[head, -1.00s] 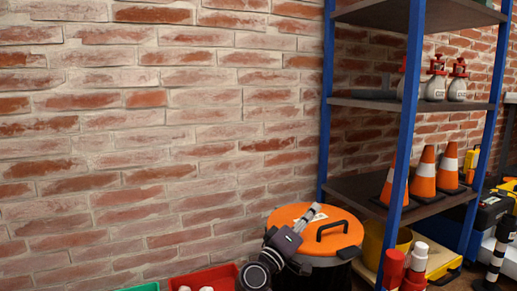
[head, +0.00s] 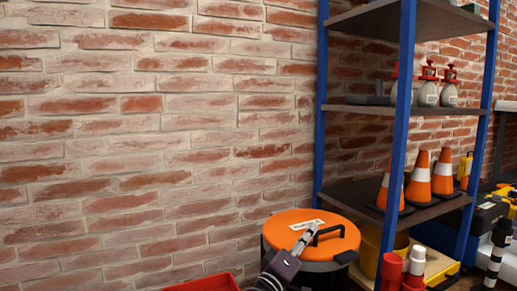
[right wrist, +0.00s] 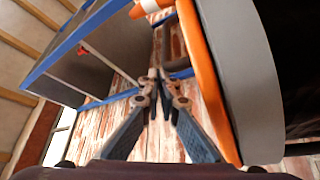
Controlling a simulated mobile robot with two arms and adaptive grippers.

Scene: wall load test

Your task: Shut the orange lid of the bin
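The bin (head: 300,268) is a dark drum at the lower middle of the head view. Its round orange lid (head: 285,229) lies over the top, with a black handle (head: 330,231) and a pale label. Whether the lid is fully seated cannot be told. My right gripper (head: 314,230) comes from below, over the lid, with its fingertips beside the handle's left end; contact is unclear. In the right wrist view its fingers (right wrist: 157,72) converge with nothing clearly between them, and the orange lid edge (right wrist: 204,75) curves past on the right. My left gripper is out of view.
A blue-post shelf (head: 398,130) stands right of the bin, with traffic cones (head: 418,180) and sprayers on it. A yellow bucket (head: 370,250) and red cans (head: 391,270) are close on the bin's right. A red crate (head: 208,283) is at lower left. A brick wall stands behind.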

